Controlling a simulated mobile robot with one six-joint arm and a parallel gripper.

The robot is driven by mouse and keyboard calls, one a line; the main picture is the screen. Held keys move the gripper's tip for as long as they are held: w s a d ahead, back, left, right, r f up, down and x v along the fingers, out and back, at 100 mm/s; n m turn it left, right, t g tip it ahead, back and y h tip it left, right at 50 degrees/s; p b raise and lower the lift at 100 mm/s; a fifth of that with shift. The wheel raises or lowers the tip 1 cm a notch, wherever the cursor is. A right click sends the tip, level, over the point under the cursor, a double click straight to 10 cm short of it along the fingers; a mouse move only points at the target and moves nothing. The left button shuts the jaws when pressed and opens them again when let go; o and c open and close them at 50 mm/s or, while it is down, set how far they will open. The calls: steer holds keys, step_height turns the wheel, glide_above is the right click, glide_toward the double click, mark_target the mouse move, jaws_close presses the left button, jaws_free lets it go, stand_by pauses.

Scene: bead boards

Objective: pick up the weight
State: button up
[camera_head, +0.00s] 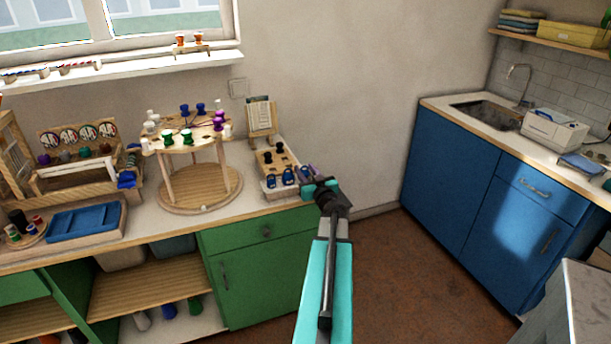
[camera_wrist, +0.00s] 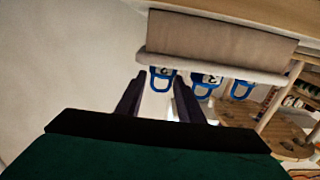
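Several blue weights with white number labels stand in a row at the front of a small wooden stand (camera_head: 270,163) on the counter. In the head view the left weight (camera_head: 270,182) and middle weight (camera_head: 288,178) show clearly; the right one (camera_head: 303,174) is partly hidden by my gripper (camera_head: 310,173). In the wrist view my gripper (camera_wrist: 158,78) is open, its dark fingers spread apart. The nearest weight (camera_wrist: 162,80) shows between and just beyond the fingertips. I cannot tell whether they touch it. Two more weights (camera_wrist: 205,84) (camera_wrist: 241,90) are to the right.
A round two-tier wooden stand (camera_head: 201,190) with spools is left of the weights. A card holder (camera_head: 262,118) stands behind them against the wall. A blue tray (camera_head: 83,222) lies farther left. Open floor (camera_head: 385,255) lies between the green and blue cabinets.

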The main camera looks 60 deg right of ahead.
steer(key=shift+x, duration=2.45)
jaws_close()
